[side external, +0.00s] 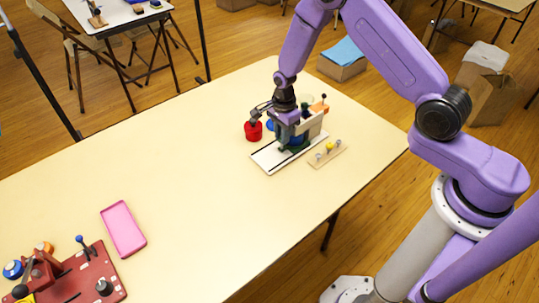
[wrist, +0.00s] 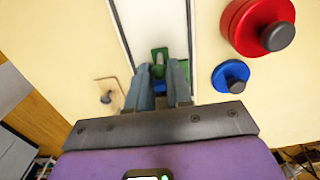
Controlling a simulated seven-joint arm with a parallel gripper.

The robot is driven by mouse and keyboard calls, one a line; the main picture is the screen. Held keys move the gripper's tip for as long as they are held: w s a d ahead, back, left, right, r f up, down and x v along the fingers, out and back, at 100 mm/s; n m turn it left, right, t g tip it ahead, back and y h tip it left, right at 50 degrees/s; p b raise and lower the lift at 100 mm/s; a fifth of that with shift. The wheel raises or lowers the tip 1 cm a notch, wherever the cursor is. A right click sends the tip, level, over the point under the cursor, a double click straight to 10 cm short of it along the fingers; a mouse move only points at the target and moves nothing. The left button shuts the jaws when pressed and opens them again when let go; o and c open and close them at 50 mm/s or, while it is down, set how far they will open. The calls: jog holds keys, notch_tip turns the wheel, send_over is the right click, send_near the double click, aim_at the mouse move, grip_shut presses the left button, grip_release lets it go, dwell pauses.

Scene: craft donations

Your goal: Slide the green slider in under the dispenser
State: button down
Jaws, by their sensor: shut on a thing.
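A white base with a dark track (side external: 268,158) lies on the table, and its pale strip runs up the middle of the wrist view (wrist: 163,22). The green slider (wrist: 158,56) sits on this strip between my fingers. My gripper (wrist: 158,72) is shut on it; in the side view my gripper (side external: 287,138) points down over the base. A pale upright (side external: 316,127), seemingly the dispenser, stands at the base's far right end, partly hidden by my gripper. How far the slider is from it, I cannot tell.
A red knobbed disc stack (side external: 253,131) and a blue knobbed disc (wrist: 230,76) stand beside the base. A small wooden board with knobs (side external: 327,153) lies on the other side. A pink tray (side external: 123,229) and a red knobbed board (side external: 85,275) are far left. The table's middle is clear.

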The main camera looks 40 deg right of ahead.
jog(key=c, duration=1.1)
grip_release()
jog(key=shift+d, duration=0.1)
jog(key=shift+r, duration=3.75)
